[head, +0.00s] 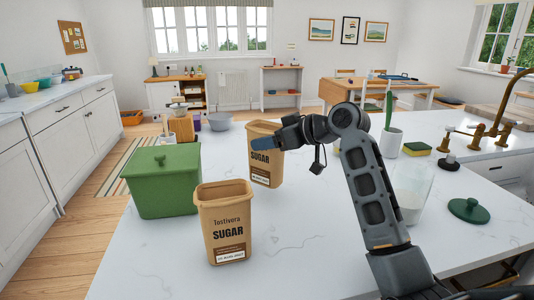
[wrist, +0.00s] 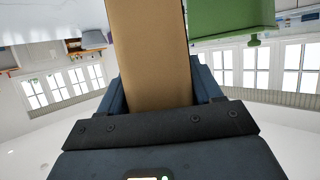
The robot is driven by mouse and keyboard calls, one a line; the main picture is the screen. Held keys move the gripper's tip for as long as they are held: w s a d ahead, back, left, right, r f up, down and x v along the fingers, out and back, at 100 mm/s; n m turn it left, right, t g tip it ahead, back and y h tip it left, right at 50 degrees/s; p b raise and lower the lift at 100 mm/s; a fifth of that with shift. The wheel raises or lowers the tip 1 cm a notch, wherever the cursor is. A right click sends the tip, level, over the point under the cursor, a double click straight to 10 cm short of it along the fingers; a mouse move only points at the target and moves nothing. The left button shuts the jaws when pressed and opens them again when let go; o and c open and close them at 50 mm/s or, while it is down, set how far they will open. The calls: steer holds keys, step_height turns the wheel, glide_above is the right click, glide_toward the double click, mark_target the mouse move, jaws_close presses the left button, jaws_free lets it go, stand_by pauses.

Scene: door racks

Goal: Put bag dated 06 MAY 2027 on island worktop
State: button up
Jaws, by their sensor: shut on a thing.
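Two brown paper sugar bags show in the head view. My gripper (head: 264,143) is shut on the farther sugar bag (head: 265,170), across its upper part. That bag is upright over the white marble island worktop (head: 290,270); I cannot tell whether its base touches. In the wrist view the held bag (wrist: 147,50) fills the space between the fingers (wrist: 160,95). The nearer sugar bag (head: 223,215) stands upright and open-topped on the worktop, apart from my gripper. Both bags have a small date label low on the front, too small to read surely.
A green lidded bin (head: 163,182) stands left of the bags. A glass jar (head: 411,195), a green lid (head: 468,210), a sponge (head: 417,149) and a brass tap (head: 485,130) are to the right. The worktop's front middle is clear.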

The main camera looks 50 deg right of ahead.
mark_target(267, 155)
steer(key=shift+w+a+f+p, duration=0.1)
steer(key=shift+w+f+p, duration=0.1)
steer(key=shift+f, duration=0.9)
steer(key=shift+w+a+f+p, duration=0.1)
steer(key=shift+f+p, duration=0.05)
steer(key=shift+f, duration=0.95)
steer(key=shift+f, duration=0.2)
steer(key=o, duration=1.7)
steer(key=shift+c, duration=0.2)
steer(key=shift+r, duration=0.1)
steer(key=shift+r, duration=0.1)
steer(key=b+v, duration=0.1)
steer(key=v, duration=1.1)
